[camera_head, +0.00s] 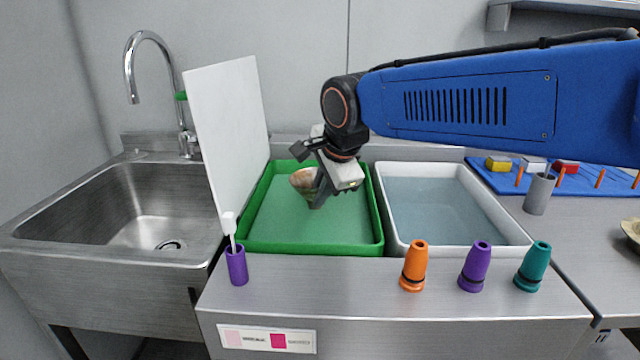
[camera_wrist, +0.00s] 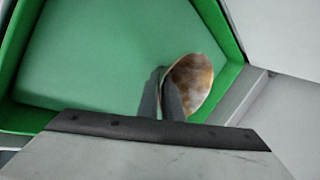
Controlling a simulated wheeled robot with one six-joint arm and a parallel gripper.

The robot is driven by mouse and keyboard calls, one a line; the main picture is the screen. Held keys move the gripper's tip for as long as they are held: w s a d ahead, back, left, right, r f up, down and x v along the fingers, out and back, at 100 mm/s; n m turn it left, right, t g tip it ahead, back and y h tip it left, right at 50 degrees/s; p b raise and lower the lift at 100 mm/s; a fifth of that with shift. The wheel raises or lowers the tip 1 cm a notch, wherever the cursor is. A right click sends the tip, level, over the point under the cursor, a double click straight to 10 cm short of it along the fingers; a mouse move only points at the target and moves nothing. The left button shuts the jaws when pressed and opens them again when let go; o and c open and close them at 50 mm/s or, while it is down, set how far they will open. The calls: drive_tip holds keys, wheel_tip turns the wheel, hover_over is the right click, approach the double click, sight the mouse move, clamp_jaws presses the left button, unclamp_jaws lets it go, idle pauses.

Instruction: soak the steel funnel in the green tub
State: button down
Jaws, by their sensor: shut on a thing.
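The steel funnel (camera_head: 304,180) has a brownish, stained-looking bowl and is held in my gripper (camera_head: 314,199). In the wrist view the funnel (camera_wrist: 192,86) shows its round mouth beside the fingertips (camera_wrist: 162,95), which are closed together on its hidden narrower part. The green tub (camera_head: 376,222) stands on the steel counter and holds pale green liquid. The funnel is over the tub in the head view; I cannot tell whether it touches the liquid. The tub's green wall also shows in the wrist view (camera_wrist: 222,35).
A white tub (camera_head: 511,233) with bluish liquid stands right of the green one. A white upright board (camera_head: 228,130) separates the sink (camera_head: 130,200) from the tubs. Orange (camera_head: 415,266), purple (camera_head: 475,267) and teal (camera_head: 533,267) cones stand in front, and a purple brush holder (camera_head: 237,267) at front left.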

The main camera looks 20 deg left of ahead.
sight(318, 215)
drive_tip(key=shift+f, duration=2.45)
idle(2.5)
drive_tip(key=shift+r, duration=7.45)
